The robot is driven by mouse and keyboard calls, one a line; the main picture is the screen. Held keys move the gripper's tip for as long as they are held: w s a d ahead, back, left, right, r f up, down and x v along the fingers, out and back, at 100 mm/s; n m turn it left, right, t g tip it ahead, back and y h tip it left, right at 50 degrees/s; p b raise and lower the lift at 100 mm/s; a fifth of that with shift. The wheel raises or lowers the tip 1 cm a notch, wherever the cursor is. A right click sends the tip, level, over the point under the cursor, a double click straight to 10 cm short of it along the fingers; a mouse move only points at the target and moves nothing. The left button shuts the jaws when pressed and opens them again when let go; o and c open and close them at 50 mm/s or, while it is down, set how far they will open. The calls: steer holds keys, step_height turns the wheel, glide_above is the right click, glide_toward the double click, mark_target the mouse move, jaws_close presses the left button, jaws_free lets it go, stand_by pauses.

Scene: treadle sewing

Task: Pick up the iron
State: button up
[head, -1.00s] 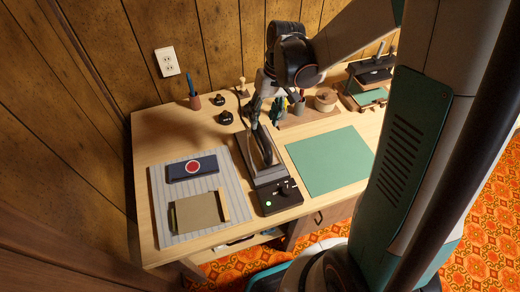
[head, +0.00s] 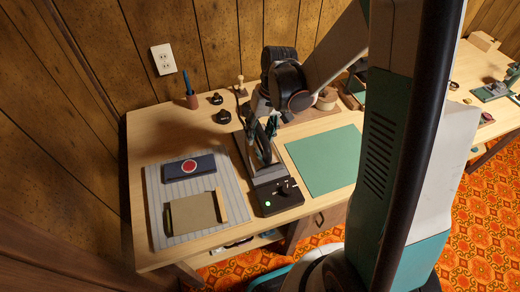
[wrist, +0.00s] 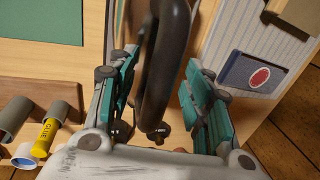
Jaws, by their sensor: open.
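The iron (head: 261,154) stands on a dark base with a green light (head: 276,196), in the middle of the table in the head view. Its dark looped handle (wrist: 165,65) fills the middle of the wrist view. My gripper (wrist: 163,95) is open, with one teal-padded finger on each side of the handle and visible gaps between. In the head view my gripper (head: 264,127) is just above the iron and hides part of its top.
Left of the iron, a striped mat (head: 155,205) holds a dark blue case (head: 190,167) and a tan folded piece (head: 192,213). A green mat (head: 325,160) lies to the right. A glue stick (wrist: 45,138) lies beside cups in the wrist view. Small dark knobs (head: 223,116) stand behind.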

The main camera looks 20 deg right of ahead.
steer(key=shift+f+b, duration=0.25)
steer(key=shift+b, duration=0.05)
stand_by(0.4)
jaws_close()
stand_by(0.3)
